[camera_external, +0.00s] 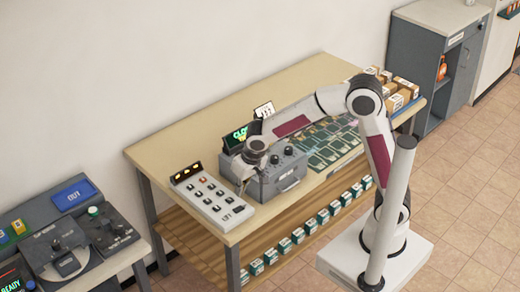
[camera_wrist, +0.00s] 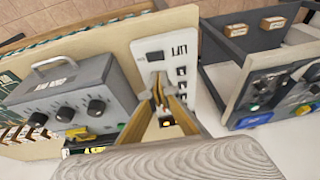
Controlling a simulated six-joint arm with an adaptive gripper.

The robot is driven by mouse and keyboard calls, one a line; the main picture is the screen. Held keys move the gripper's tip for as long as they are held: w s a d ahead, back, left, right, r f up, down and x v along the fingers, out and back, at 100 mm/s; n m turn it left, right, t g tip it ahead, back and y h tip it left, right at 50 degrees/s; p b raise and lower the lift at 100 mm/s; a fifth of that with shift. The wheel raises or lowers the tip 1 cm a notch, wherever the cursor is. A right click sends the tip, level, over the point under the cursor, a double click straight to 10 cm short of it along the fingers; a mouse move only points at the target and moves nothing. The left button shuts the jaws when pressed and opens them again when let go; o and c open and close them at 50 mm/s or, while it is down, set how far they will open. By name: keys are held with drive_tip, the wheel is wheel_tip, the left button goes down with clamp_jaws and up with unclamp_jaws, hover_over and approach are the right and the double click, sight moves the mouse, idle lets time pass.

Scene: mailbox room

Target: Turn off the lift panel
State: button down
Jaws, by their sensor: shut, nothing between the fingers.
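The lift panel (camera_external: 212,198) is a pale slab with rows of small dark switches, lying on the left end of the wooden table. A dark strip of lit yellow lights (camera_external: 186,172) stands at its back end. In the wrist view the white panel (camera_wrist: 146,45) carries a dark label and a dark switch (camera_wrist: 155,57) close to the fingertips. My gripper (camera_external: 242,190) points down between the panel's right side and the grey box. In the wrist view my gripper (camera_wrist: 158,80) is shut and empty, over the panel; its fingers hide part of it. I cannot tell whether it touches.
A grey box (camera_external: 268,180) with black knobs and a handle stands close to the panel's right. A green-lit display (camera_external: 238,136) is behind it. Green cards (camera_external: 325,145) and boxes (camera_external: 395,85) lie further right. Another control desk (camera_external: 70,240) stands at the left.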

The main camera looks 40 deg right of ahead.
hover_over(236, 210)
drive_tip(key=f, duration=0.5)
drive_tip(key=shift+s+d, duration=0.25)
drive_tip(key=shift+s, duration=0.15)
drive_tip(key=shift+a+f, duration=0.1)
drive_tip(key=shift+f, duration=0.85)
drive_tip(key=shift+f, duration=0.1)
drive_tip(key=shift+a+f, duration=0.15)
drive_tip(key=shift+f, duration=0.15)
drive_tip(key=shift+d+r, duration=0.1)
drive_tip(key=shift+d, duration=0.25)
drive_tip(key=shift+d+r, duration=0.1)
drive_tip(key=shift+d, duration=0.35)
drive_tip(key=shift+r, duration=0.15)
